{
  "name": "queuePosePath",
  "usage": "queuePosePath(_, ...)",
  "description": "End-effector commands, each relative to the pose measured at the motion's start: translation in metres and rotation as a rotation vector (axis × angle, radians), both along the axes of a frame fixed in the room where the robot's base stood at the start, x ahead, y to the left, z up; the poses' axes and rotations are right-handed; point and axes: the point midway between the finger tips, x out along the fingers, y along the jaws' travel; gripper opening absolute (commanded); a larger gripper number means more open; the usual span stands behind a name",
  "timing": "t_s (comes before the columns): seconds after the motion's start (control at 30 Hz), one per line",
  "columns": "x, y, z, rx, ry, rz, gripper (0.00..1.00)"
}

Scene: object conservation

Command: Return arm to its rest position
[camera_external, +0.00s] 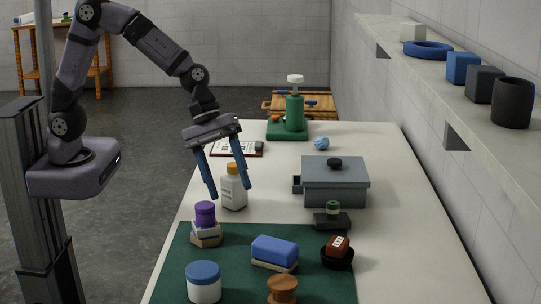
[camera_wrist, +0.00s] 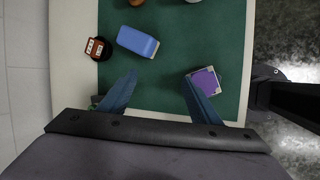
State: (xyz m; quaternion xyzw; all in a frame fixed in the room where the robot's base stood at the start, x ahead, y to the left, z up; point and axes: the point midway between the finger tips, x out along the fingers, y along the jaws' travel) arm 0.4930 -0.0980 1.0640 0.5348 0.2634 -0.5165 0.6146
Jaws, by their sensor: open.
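My gripper (camera_external: 228,180) hangs from my arm over the left edge of the table, its blue fingers spread apart with nothing held between them. In the external view the fingers point down, beside and in front of a white bottle with an orange cap (camera_external: 234,190); I cannot tell whether they touch it. In the wrist view my gripper (camera_wrist: 156,90) is open above the green mat (camera_wrist: 165,75). A purple-topped stack (camera_wrist: 204,80) is close to one fingertip there, and it also shows in the external view (camera_external: 205,214).
On the mat (camera_external: 230,270) are a blue block (camera_external: 275,251), a white jar with a blue lid (camera_external: 203,282) and a brown spool (camera_external: 282,289). A dark bowl (camera_external: 338,258) holds a red block. A grey box (camera_external: 337,183) stands behind. A shelf (camera_external: 440,80) runs along the right wall.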

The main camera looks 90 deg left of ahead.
Motion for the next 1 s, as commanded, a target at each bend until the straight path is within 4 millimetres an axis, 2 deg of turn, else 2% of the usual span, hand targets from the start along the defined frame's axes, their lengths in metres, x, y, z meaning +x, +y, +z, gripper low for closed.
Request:
queuePosePath(0.07,-0.033,0.021,-0.001,0.102,0.028,-0.162,0.57)
queuePosePath(0.2,-0.101,0.051,-0.029,0.292,0.046,-0.545,0.57)
queuePosePath(0.4,-0.169,0.078,-0.059,0.460,0.030,-1.018,0.57)
queuePosePath(0.5,-0.191,0.088,-0.068,0.506,0.027,-1.189,0.57)
queuePosePath(0.7,-0.212,0.097,-0.075,0.543,0.028,-1.353,0.57)
queuePosePath(1.0,-0.214,0.098,-0.075,0.544,0.027,-1.368,0.57)
